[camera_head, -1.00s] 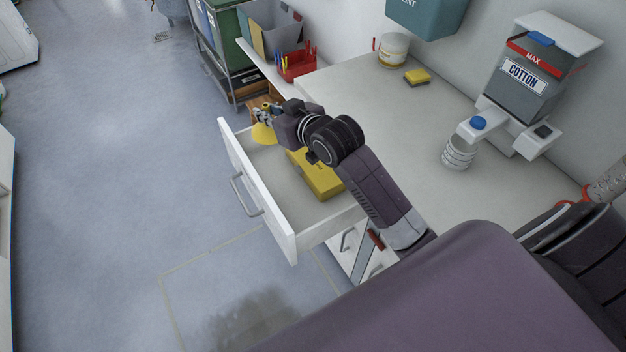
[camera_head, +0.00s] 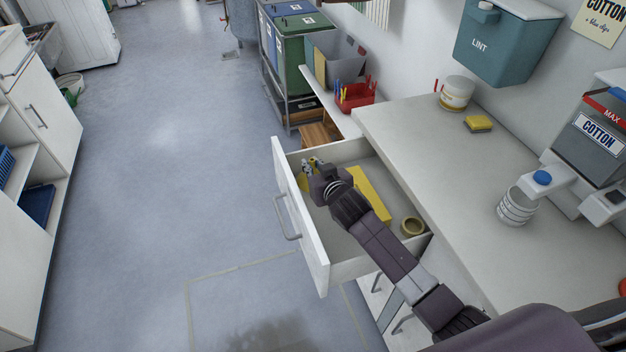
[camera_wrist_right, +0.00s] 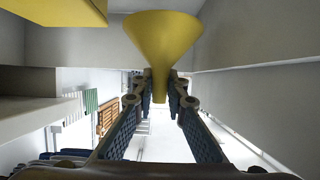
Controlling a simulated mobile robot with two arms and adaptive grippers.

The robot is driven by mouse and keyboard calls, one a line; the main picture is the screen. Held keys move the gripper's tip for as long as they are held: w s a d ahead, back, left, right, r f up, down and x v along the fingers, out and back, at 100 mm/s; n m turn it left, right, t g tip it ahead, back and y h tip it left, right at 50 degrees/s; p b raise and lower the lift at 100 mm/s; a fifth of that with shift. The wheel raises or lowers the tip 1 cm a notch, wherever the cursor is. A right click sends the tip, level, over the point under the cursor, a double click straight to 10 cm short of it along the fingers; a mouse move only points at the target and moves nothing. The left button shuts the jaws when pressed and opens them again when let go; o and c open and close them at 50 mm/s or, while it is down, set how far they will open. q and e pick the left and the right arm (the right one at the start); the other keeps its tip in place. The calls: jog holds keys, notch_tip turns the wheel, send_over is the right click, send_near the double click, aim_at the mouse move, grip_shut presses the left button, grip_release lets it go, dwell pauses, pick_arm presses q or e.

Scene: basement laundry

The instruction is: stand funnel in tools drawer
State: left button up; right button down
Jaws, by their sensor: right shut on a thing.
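The yellow funnel (camera_wrist_right: 163,42) is in the fingers of my right gripper (camera_wrist_right: 160,84), which are shut on its narrow stem in the right wrist view. In the head view a small part of the funnel (camera_head: 303,184) shows beside the right gripper (camera_head: 311,166), at the far inner left of the open tools drawer (camera_head: 303,225). The gripper hides much of it, and I cannot tell whether it touches the drawer floor. My left gripper is not in view.
A yellow box (camera_head: 371,196) and a tan ring (camera_head: 412,226) lie in the drawer, to the right of the funnel. The worktop (camera_head: 425,140) beside the drawer holds a yellow sponge (camera_head: 478,123) and a white tub (camera_head: 456,94). The floor left of the drawer is clear.

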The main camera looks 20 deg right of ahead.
notch_tip(320, 180, down, 6)
jog(key=shift+r+b, duration=0.2)
jog(key=shift+b, duration=0.1)
jog(key=c, duration=1.9)
grip_release()
jog(key=shift+c, duration=0.2)
jog(key=shift+s, duration=0.1)
jog(key=shift+v, duration=3.7)
